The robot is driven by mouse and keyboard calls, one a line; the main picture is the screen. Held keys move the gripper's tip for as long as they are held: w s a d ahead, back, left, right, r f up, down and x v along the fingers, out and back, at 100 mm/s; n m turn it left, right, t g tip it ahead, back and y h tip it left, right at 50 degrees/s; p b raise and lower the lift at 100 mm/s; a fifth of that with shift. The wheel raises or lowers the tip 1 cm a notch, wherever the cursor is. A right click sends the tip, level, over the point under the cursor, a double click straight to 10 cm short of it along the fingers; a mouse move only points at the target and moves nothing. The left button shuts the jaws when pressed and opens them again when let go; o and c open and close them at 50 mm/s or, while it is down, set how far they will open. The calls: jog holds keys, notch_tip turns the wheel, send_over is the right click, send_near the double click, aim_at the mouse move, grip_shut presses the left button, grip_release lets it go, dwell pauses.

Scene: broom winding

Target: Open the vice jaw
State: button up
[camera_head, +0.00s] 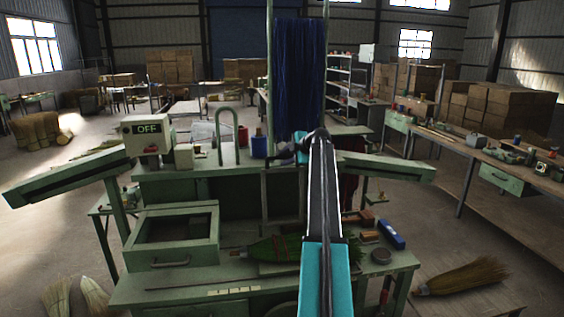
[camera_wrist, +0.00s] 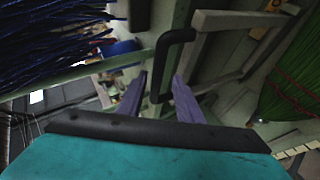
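My gripper (camera_wrist: 160,80) shows in the wrist view with its two purple fingers spread apart. A dark bent handle (camera_wrist: 174,38) reaches down so that its lower end appears between the fingertips. No grip on it shows, and I cannot tell whether it touches a finger. In the head view my arm covers the middle of the green machine (camera_head: 160,290), and the fingers are hidden there. I cannot make out the vice jaw clearly in either view. A green broom head (camera_head: 275,250) lies on the machine's lower shelf; green bristles also show in the wrist view (camera_wrist: 297,85).
Dark blue strands (camera_head: 298,75) hang above the machine; they also show in the wrist view (camera_wrist: 45,40). A box marked OFF (camera_head: 148,136) stands at the left. An open-topped drawer unit (camera_head: 175,250) is at lower left. A straw broom (camera_head: 465,277) lies on the floor.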

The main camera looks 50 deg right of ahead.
jog(key=b+v, duration=0.3)
jog(key=v, duration=0.8)
dwell(0.4)
